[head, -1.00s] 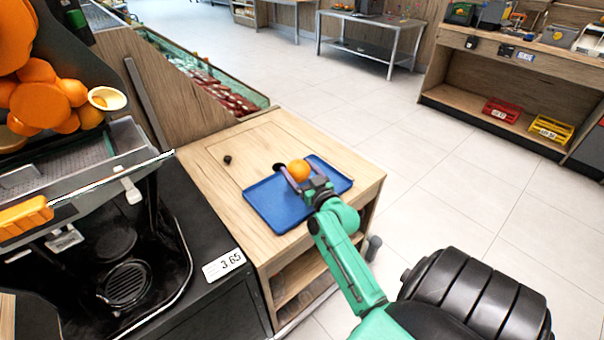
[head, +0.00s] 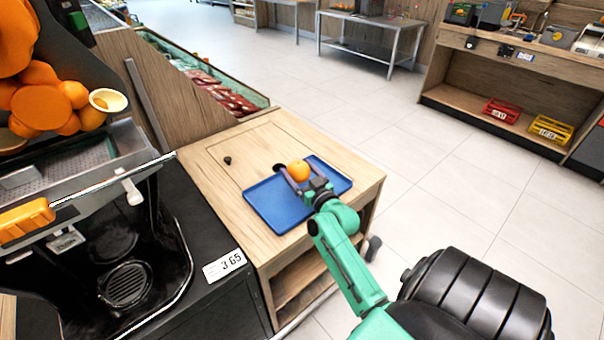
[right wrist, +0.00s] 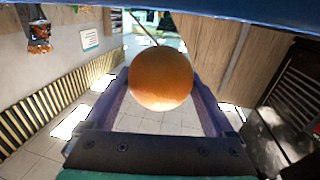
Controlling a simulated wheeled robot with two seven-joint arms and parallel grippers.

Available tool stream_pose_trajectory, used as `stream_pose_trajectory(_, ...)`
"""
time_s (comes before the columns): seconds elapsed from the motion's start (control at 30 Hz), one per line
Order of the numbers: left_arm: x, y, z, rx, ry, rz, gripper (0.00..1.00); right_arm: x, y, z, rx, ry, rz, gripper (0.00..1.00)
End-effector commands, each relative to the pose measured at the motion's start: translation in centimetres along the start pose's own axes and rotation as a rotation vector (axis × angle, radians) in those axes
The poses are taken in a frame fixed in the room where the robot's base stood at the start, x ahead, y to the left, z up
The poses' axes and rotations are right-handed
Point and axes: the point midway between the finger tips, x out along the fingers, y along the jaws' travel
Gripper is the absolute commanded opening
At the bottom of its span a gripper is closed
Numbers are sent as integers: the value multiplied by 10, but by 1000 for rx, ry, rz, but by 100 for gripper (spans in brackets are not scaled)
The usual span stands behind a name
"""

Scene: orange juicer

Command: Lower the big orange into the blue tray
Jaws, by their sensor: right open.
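The big orange (head: 299,170) is at the back part of the blue tray (head: 276,206), between the fingers of my right gripper (head: 297,176). In the right wrist view the orange (right wrist: 161,78) sits between the two spread fingers, near their tips. The gripper (right wrist: 160,85) is open around it. A blue edge, which looks like the tray (right wrist: 200,10), crosses the top of that view. I cannot tell whether the orange touches the tray's bottom. My left gripper is not in view.
A juicer (head: 80,190) with oranges stands at the left. A produce bin (head: 215,85) is behind. The tray's front left part is empty.

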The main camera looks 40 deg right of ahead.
Motion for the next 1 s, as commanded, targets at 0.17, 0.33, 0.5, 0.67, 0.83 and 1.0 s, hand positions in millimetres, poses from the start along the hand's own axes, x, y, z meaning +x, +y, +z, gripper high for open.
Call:
stream_pose_trajectory(0.17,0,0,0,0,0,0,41,0,0,-1,0,2,0,100)
stream_pose_trajectory(0.33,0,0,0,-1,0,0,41,-1,0,0,0,-1,0,100)
stream_pose_trajectory(0.5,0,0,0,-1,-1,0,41,-20,0,2,-2,-2,0,100)
stream_pose_trajectory(0.67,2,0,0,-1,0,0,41,-61,0,2,-1,-5,0,100)
stream_pose_trajectory(0.83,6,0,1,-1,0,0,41,-108,0,3,-2,-5,0,100)
stream_pose_trajectory(1.0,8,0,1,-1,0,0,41,-138,0,1,-1,-2,0,100)
